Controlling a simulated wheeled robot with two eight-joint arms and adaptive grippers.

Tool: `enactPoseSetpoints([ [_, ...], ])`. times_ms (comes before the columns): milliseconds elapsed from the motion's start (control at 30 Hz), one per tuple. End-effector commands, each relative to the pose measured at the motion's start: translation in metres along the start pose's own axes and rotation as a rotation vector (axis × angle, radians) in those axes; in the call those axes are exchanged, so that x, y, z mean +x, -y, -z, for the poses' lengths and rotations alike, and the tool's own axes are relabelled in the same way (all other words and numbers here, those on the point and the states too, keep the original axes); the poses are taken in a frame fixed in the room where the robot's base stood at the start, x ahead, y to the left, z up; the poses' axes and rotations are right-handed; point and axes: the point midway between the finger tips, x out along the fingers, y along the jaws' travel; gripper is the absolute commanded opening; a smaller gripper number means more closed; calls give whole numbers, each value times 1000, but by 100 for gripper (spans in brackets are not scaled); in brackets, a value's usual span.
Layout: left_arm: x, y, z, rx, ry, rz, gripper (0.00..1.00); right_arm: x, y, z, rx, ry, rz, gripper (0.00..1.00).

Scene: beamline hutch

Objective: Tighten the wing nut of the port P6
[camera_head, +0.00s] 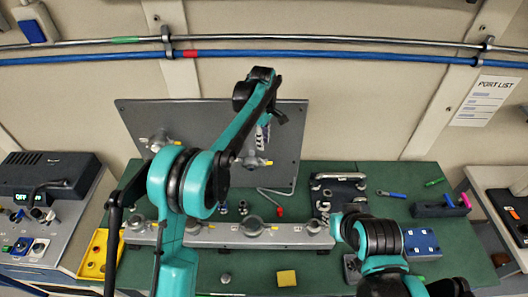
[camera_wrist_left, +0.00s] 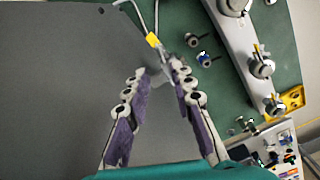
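A grey upright panel (camera_head: 210,115) carries metal ports with yellow tags. One port (camera_head: 160,140) is at its upper left, another (camera_head: 254,162) at its lower right. My left gripper (camera_head: 264,135) is in front of the panel, just above the lower-right port. In the left wrist view its two purple-padded fingers are apart, and a small metal piece (camera_wrist_left: 188,82) shows by the tips, beside a yellow tag (camera_wrist_left: 152,40). I cannot tell whether the fingers touch it. Port labels are unreadable, so I cannot tell which is P6. My right arm is at the lower right; its gripper does not show.
A grey rail with round ports (camera_head: 285,236) runs along the green bench (camera_head: 310,272). A yellow tray (camera_head: 93,262), a blue block (camera_head: 420,242) and a yellow block (camera_head: 287,278) lie on the bench.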

Motion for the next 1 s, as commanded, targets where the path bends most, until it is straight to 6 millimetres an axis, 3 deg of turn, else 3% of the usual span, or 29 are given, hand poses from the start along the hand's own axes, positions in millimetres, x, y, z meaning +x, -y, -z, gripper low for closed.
enactPoseSetpoints([
  [233, 4, 2, -1, -220, 0, 3, 24, -5, 0, 4, 0, 0, 0, 27],
  [367, 16, 1, -1, -234, 0, 4, 24, -6, 0, 4, 0, 0, 0, 27],
  [700, 68, 2, -1, -231, 0, 4, 24, -11, 0, 8, 0, 0, 0, 27],
  [1000, 82, 2, -1, -230, 0, 4, 24, -12, 0, 9, 0, 0, 0, 27],
])
